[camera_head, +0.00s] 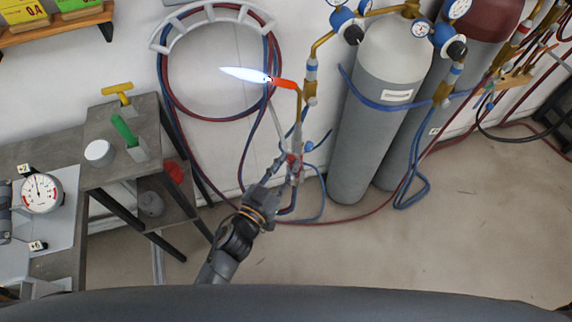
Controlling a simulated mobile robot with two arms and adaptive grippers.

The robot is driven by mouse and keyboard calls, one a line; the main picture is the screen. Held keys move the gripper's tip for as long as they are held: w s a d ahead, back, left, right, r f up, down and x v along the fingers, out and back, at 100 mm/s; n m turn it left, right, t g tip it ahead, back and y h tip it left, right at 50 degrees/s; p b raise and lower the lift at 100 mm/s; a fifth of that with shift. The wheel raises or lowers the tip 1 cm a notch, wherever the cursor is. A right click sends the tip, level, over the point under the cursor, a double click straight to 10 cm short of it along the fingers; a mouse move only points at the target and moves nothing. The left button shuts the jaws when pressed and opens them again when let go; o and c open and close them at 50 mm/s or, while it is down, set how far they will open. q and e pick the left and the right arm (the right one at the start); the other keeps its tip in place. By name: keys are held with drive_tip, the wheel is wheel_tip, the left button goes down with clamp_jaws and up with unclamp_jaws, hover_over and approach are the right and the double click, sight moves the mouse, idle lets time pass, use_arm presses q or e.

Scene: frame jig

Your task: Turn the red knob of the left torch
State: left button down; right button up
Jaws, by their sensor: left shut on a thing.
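The left torch (298,125) hangs by the wall left of the cylinders, upright, with its bent tip (284,84) glowing orange. A blue-white flame (243,75) points left from the tip. The red knob (292,159) is a small red spot low on the torch, partly hidden by my fingers. My left gripper (287,170) reaches up from below and is shut at the red knob; the exact finger contact is too small to see. My right gripper is out of view.
A grey gas cylinder (378,110) stands right of the torch, a maroon-topped one behind it. Red and blue hoses (167,85) hang coiled on a wall rack (215,12) and trail on the floor. A grey workbench (110,172) is at left. The front floor (400,255) is clear.

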use_arm(q)
drive_tip(key=shift+m, duration=0.4)
drive_tip(key=m, duration=1.1)
drive_tip(key=shift+y, duration=0.4)
drive_tip(key=c, duration=1.1)
unclamp_jaws()
drive_tip(key=v, duration=1.2)
drive_tip(key=shift+a+r, duration=0.1)
drive_tip(key=shift+r, duration=0.05)
